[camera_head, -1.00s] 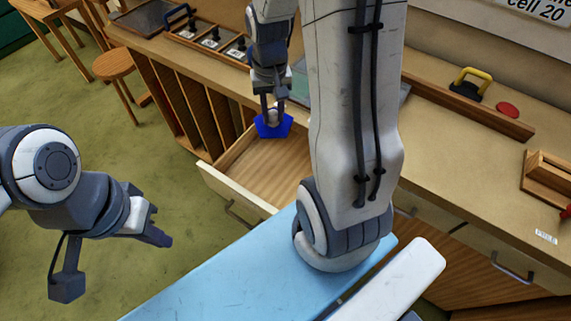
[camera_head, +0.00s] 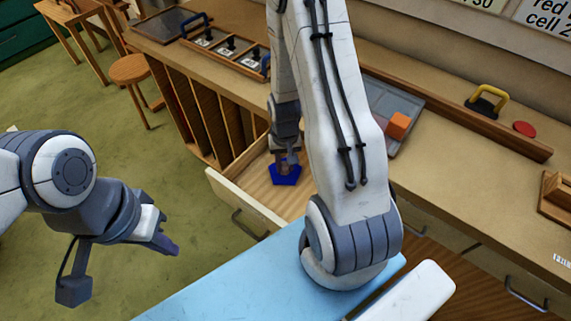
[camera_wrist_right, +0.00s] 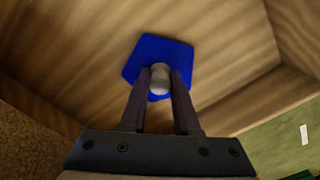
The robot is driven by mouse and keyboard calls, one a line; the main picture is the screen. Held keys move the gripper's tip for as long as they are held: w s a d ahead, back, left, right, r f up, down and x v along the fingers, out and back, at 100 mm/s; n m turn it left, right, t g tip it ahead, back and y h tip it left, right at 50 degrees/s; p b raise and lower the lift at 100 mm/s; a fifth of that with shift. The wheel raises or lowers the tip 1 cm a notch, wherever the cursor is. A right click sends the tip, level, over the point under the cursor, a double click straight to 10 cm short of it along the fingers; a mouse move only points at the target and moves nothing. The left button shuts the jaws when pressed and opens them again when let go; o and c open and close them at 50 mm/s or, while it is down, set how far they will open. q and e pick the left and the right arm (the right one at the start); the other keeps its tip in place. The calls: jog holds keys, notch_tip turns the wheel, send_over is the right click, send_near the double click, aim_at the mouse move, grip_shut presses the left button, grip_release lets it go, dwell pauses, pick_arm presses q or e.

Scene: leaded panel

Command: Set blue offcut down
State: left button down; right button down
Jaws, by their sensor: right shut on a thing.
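The blue offcut (camera_head: 285,175) is a flat blue piece with angled sides. It is inside the open wooden drawer (camera_head: 232,200), low over or on its floor; I cannot tell if it touches. My right gripper (camera_head: 286,163) points down into the drawer and is shut on a pale rounded knob on top of the offcut. The right wrist view shows the offcut (camera_wrist_right: 140,62) beyond the fingers, with the knob (camera_wrist_right: 159,78) between the fingertips (camera_wrist_right: 160,80). My left gripper (camera_head: 170,247) is out over the green floor, away from the drawer; its jaw opening is unclear.
The bench top holds a grey tray (camera_head: 408,104) with an orange block (camera_head: 398,125), a yellow-handled tool (camera_head: 486,101) and a red disc (camera_head: 525,129). A rack with dark-handled pieces (camera_head: 222,44) stands at the back left. Upright dividers (camera_head: 190,110) flank the drawer.

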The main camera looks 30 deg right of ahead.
aim_at(284, 165)
jog(key=shift+f, duration=0.15)
jog(key=c, duration=0.6)
grip_release()
jog(key=shift+c, duration=0.2)
notch_tip(284, 165, up, 12)
jog(key=s+a+r+n, duration=0.3)
jog(key=a+r, duration=0.1)
jog(key=a, duration=0.4)
jog(key=s+a+r+n, duration=0.2)
jog(key=a+r+n, duration=0.2)
jog(key=a, duration=0.5)
jog(key=s+a+r+n, duration=0.2)
jog(key=s+a, duration=0.1)
jog(key=s, duration=0.2)
jog(key=s+a+r+n+y, duration=0.1)
jog(key=s+a+r+n, duration=0.1)
jog(key=s, duration=0.4)
jog(key=shift+a+r+n+p, duration=0.15)
jog(key=shift+a+n+p, duration=0.25)
jog(key=shift+n, duration=0.4)
